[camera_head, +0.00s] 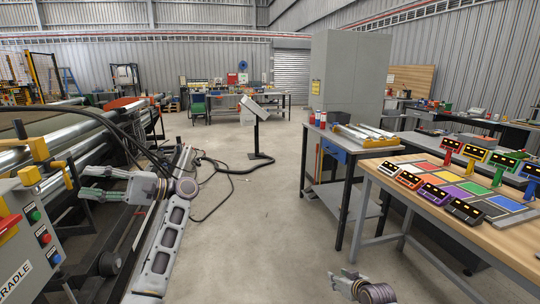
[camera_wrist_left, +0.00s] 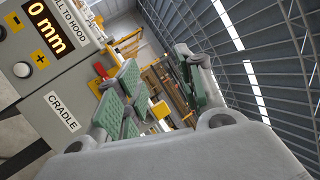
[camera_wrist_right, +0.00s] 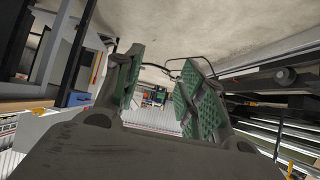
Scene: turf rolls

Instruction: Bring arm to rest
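My left gripper (camera_head: 92,183) is at the left of the head view, beside the grey control box with coloured buttons. In the left wrist view its two green-padded fingers (camera_wrist_left: 158,88) stand apart with nothing between them. My right gripper (camera_head: 341,284) is low in the head view, over the floor to the left of the wooden table. In the right wrist view its green-padded fingers (camera_wrist_right: 160,92) are apart and empty. Neither gripper is seen touching anything.
The control box (camera_head: 22,262), marked CRADLE, and the roller machine (camera_head: 95,145) are close to my left arm. A wooden table (camera_head: 480,245) with coloured devices stands at the right. A screen stand (camera_head: 256,135) and cables are ahead. The middle floor (camera_head: 260,220) is clear.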

